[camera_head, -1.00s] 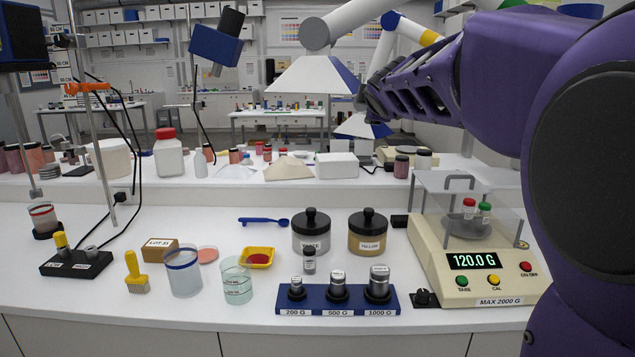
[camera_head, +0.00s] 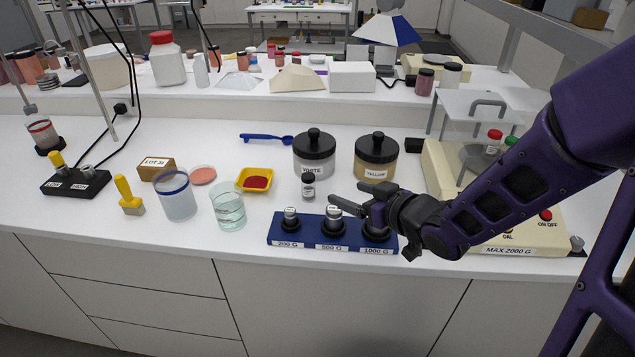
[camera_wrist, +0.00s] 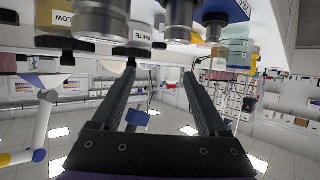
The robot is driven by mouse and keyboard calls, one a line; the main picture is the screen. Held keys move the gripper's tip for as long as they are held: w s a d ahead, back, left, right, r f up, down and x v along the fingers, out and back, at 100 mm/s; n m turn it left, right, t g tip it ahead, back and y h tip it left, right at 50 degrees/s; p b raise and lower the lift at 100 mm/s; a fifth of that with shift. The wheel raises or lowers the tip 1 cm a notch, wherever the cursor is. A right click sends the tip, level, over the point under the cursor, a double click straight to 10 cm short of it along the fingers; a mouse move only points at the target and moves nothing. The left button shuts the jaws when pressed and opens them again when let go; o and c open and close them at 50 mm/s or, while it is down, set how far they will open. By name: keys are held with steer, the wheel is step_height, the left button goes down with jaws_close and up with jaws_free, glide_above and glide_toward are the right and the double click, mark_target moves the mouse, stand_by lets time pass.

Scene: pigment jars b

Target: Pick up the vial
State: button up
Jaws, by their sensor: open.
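A small clear vial with a black cap (camera_head: 308,186) stands upright on the white bench, in front of the white jar (camera_head: 314,155). Two more capped vials, one red-capped (camera_head: 494,139) and one green-capped (camera_head: 510,142), show at the balance (camera_head: 440,160). My gripper (camera_head: 347,194) is open and empty, its fingers pointing left, above the blue weight rack and to the right of the black-capped vial, apart from it. The wrist view shows the spread fingers (camera_wrist: 160,70) with nothing between them; I cannot clearly pick out the vial there.
The blue rack (camera_head: 273,232) with three weights lies below my gripper. The yellow jar (camera_head: 376,157) stands behind it. A beaker (camera_head: 229,207) and a yellow tray of red powder (camera_head: 256,180) stand left of the vial. The bench's front edge is close.

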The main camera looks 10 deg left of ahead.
steer(key=b, duration=0.2)
glide_toward(308, 175)
steer(key=shift+w+a+f, duration=0.8)
steer(key=shift+a+f, duration=0.15)
steer(key=shift+f, duration=0.05)
steer(key=x, duration=0.5)
steer(key=shift+w+a+r, duration=0.15)
steer(key=shift+w+r, duration=0.15)
steer(key=shift+w, duration=0.1)
jaws_close()
